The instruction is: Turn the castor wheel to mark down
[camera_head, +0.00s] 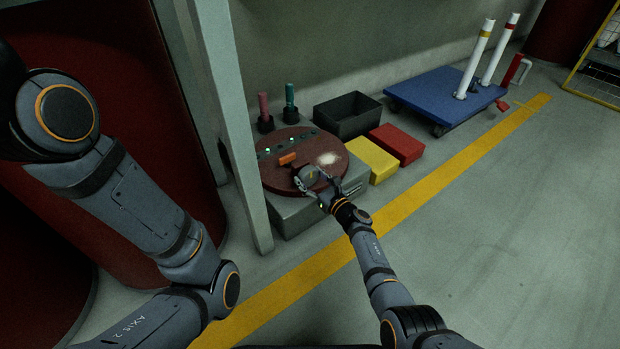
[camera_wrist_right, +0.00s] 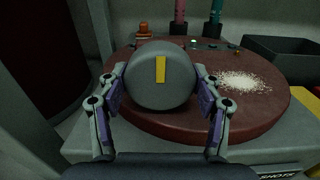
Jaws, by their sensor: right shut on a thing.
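The castor wheel (camera_wrist_right: 160,72) is a dark grey disc with a yellow bar mark on its face, above a round red-brown top. In the right wrist view the mark stands upright, from near the middle towards the top of the face. In the head view the wheel (camera_head: 308,175) is small and its mark cannot be made out. My right gripper (camera_wrist_right: 161,92) is shut on the wheel, one finger on each side; it also shows in the head view (camera_head: 326,190). My left arm crosses the left of the head view, but its gripper is out of frame.
The round top (camera_head: 272,178) carries an orange piece (camera_head: 288,158), small green lights and a white powder patch (camera_head: 328,158). Pink (camera_head: 264,108) and teal (camera_head: 290,98) handles, a black bin (camera_head: 348,122), yellow (camera_head: 370,160) and red (camera_head: 396,145) blocks stand around. A grey post (camera_head: 232,120) rises left.

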